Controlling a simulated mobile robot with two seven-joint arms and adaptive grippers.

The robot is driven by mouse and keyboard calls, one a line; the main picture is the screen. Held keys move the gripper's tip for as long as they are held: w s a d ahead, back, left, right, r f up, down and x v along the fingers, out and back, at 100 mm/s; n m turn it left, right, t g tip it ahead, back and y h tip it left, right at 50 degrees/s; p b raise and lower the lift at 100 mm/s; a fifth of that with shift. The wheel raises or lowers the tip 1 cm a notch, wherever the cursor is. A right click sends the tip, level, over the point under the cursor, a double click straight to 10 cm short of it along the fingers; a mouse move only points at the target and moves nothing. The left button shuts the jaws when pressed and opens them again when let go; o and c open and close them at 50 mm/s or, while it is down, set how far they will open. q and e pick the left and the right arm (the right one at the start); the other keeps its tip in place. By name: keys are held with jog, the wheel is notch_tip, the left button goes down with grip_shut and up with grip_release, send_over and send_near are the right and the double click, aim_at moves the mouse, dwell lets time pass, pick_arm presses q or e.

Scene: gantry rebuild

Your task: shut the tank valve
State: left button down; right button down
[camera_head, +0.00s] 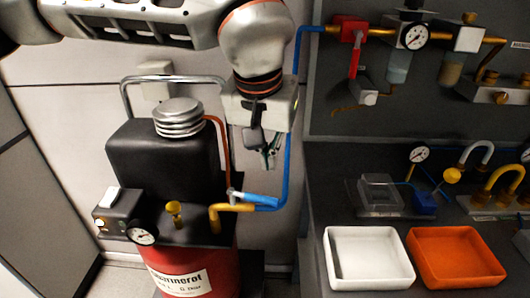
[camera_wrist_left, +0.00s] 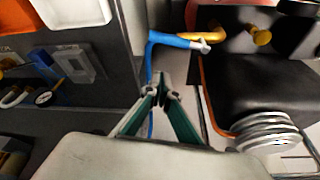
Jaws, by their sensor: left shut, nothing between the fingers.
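The tank valve has a blue lever (camera_head: 260,200) on a pale stem, at the brass outlet pipe (camera_head: 230,208) of the tank. The lever lies roughly along the pipe line. It also shows in the left wrist view (camera_wrist_left: 175,41), beyond the fingertips. My left gripper (camera_head: 270,158) points down above the lever, apart from it. Its green-sided fingers (camera_wrist_left: 162,82) are together with nothing between them. The tank (camera_head: 182,258) is red with a black compressor body above. My right gripper is in neither view.
A blue pipe (camera_head: 286,165) runs upright close beside my left gripper. A red-handled valve (camera_head: 354,32) and gauge (camera_head: 414,37) are on the wall panel. White (camera_head: 370,284) and orange (camera_head: 455,281) trays sit on the bench at right.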

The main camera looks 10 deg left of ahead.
aim_at(254, 198)
pick_arm(q)
jog(key=x, duration=0.7)
jog(key=s, duration=0.2)
jog(key=s+r, duration=0.1)
jog(key=s, duration=0.1)
jog(key=shift+a+r, duration=0.1)
